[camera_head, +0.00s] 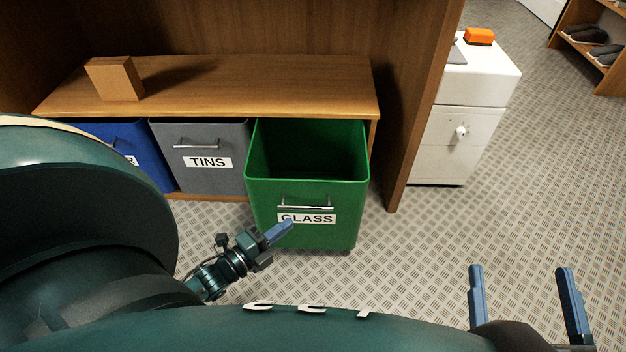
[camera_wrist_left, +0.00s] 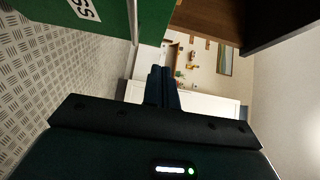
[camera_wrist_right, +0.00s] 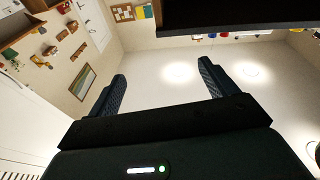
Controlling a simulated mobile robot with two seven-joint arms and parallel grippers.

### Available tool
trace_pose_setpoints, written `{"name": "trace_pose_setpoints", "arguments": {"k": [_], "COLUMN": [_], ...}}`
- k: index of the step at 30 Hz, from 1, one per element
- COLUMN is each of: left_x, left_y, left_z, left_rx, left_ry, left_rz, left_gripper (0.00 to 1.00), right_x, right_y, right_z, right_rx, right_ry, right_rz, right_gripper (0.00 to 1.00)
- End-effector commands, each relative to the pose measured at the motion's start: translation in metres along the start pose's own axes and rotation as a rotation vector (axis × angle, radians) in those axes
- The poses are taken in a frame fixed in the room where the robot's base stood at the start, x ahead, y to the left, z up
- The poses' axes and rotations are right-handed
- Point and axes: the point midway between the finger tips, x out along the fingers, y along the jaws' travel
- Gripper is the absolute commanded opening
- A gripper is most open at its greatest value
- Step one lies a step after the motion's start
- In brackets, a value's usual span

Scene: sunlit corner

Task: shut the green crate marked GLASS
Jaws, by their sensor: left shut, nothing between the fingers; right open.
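The green crate (camera_head: 354,222) marked GLASS is pulled out from under the wooden shelf, with its open top showing and looking empty. A metal handle sits on its front above the label. Part of its green side and label shows in the left wrist view (camera_wrist_left: 105,22). My left gripper (camera_head: 290,226) is shut and empty, in front of the crate's front near the label; I cannot tell whether it touches. It also shows in the left wrist view (camera_wrist_left: 161,72). My right gripper (camera_head: 519,270) is open and empty, low at the right, away from the crate.
A grey TINS crate (camera_head: 215,172) and a blue crate (camera_head: 152,160) sit pushed in on the left. A cardboard-coloured box (camera_head: 115,78) stands on the wooden shelf top (camera_head: 250,85). A white cabinet (camera_head: 455,140) stands beyond the wooden side panel. The floor at right is clear.

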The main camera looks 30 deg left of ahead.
Motion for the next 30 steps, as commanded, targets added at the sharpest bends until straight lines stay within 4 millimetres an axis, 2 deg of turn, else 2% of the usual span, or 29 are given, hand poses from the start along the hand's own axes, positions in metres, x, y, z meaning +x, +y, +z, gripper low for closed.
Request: {"name": "trace_pose_setpoints", "arguments": {"k": [5, 10, 17, 18, 24, 30], "left_x": [0.018, 0.053, 0.102, 0.106, 0.123, 0.127], "left_y": [0.001, 0.002, 0.002, 0.003, 0.001, 0.000], "left_z": [0.000, 0.000, 0.000, 0.006, 0.023, 0.029], "left_rx": [0.007, 0.007, 0.005, 0.008, 0.005, 0.004], "left_ry": [0.002, 0.002, 0.002, 0.001, 0.002, 0.000], "left_rz": [-0.006, -0.006, -0.005, -0.003, -0.002, 0.000], "left_gripper": [0.00, 0.00, 0.00, 0.00, 0.00, 0.00], "right_x": [0.000, 0.000, 0.010, 0.012, 0.016, 0.018], "right_y": [-0.001, -0.003, 0.004, 0.005, 0.009, 0.011], "right_z": [0.001, 0.003, -0.013, -0.017, -0.032, -0.039], "right_rx": [0.011, 0.037, -0.031, -0.049, -0.112, -0.132], "right_ry": [0.011, 0.024, 0.150, 0.178, 0.276, 0.307], "right_rz": [-0.004, -0.012, -0.023, -0.025, -0.033, -0.035], "right_gripper": [0.85, 0.85, 0.85, 0.85, 0.85, 0.85]}}
